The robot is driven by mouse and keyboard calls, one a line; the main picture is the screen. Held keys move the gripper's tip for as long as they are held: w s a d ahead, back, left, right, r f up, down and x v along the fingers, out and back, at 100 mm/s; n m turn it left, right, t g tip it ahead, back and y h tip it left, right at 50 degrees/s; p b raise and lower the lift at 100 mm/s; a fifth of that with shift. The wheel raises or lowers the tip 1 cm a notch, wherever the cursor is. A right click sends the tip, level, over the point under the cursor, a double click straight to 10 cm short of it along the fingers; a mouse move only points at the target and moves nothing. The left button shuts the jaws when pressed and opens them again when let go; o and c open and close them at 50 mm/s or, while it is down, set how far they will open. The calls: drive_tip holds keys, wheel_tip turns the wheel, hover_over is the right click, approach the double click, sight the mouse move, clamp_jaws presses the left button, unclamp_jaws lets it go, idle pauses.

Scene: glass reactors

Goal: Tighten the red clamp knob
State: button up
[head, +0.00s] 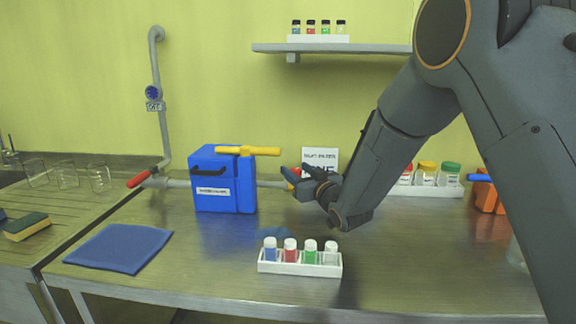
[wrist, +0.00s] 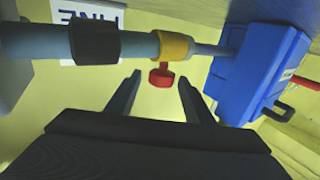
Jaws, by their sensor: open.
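The red clamp knob (wrist: 161,75) hangs from a yellow collar (wrist: 174,46) on a grey-blue pipe (wrist: 140,45) in the wrist view. A small part of the red knob also shows beside my gripper in the head view (head: 297,171). My gripper (wrist: 158,80) is open, with one finger on each side of the knob in the wrist view. Gaps show between the knob and both fingers, and I cannot tell how deep the knob sits between them. In the head view my gripper (head: 300,180) is at the pipe, right of the blue box, and hides most of the clamp.
A blue box (head: 210,170) with a yellow lever (head: 248,151) stands left of my gripper. A white rack (head: 300,264) of capped vials is in front. A sign (head: 320,156) is behind. A folded blue cloth (head: 118,247) lies at left. Jars stand at right.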

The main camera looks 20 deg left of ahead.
drive_tip(key=shift+p+x, duration=0.4)
drive_tip(key=shift+x, duration=2.3)
drive_tip(key=shift+a, duration=0.1)
